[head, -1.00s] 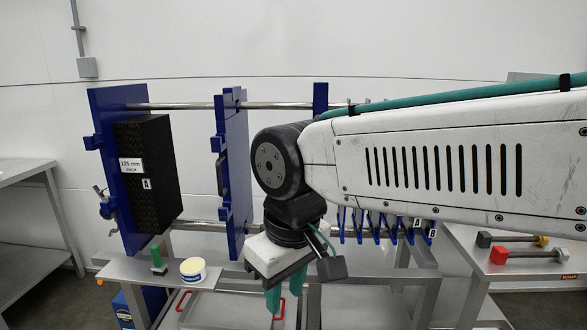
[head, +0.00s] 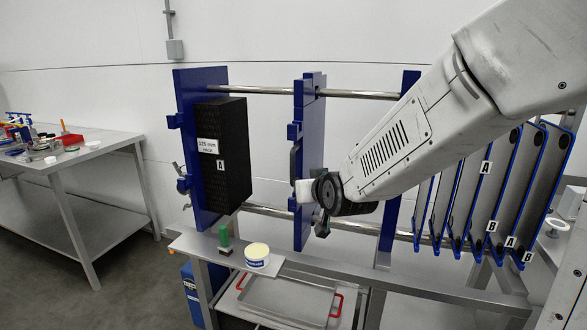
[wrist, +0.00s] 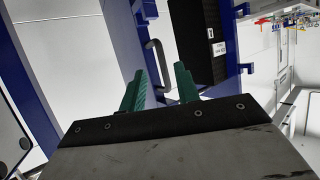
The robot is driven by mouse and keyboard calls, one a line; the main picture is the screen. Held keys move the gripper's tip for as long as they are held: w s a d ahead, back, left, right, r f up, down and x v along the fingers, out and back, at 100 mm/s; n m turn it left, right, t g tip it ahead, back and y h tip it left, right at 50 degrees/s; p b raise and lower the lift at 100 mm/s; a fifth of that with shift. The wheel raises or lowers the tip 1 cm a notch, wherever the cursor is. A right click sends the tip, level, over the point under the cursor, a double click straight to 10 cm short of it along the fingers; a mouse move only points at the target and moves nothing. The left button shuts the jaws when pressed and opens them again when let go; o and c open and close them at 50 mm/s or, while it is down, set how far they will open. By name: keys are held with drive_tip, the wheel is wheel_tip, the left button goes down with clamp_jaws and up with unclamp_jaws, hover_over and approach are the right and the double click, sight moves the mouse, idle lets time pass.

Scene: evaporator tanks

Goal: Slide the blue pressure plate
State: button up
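The blue pressure plate (head: 307,120) hangs upright on two steel rails in the middle of the frame, with a dark handle (head: 295,162) on its side. In the wrist view the plate (wrist: 180,45) and its handle (wrist: 156,62) lie ahead of my fingers. My gripper (wrist: 160,86) is open, its two green fingers apart with nothing between them. The handle shows just beyond the gap, and I see no contact.
A black plate pack (head: 232,165) stands against the left blue end plate (head: 188,140), with a gap before the pressure plate. Several blue-edged plates (head: 465,180) hang at right. A green-handled brush (head: 224,238) and tub (head: 257,255) sit on the front ledge.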

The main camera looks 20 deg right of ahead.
sight(293, 168)
drive_tip(key=w+t, duration=0.1)
drive_tip(key=w, duration=0.3)
drive_tip(key=w+t, duration=0.2)
drive_tip(key=w, duration=0.3)
drive_tip(key=w+t, duration=0.1)
drive_tip(key=w, duration=0.3)
drive_tip(key=shift+w+f+m+t+h, duration=0.1)
drive_tip(key=shift+w+m+t+h, duration=0.2)
drive_tip(key=shift+w+h, duration=0.1)
clamp_jaws()
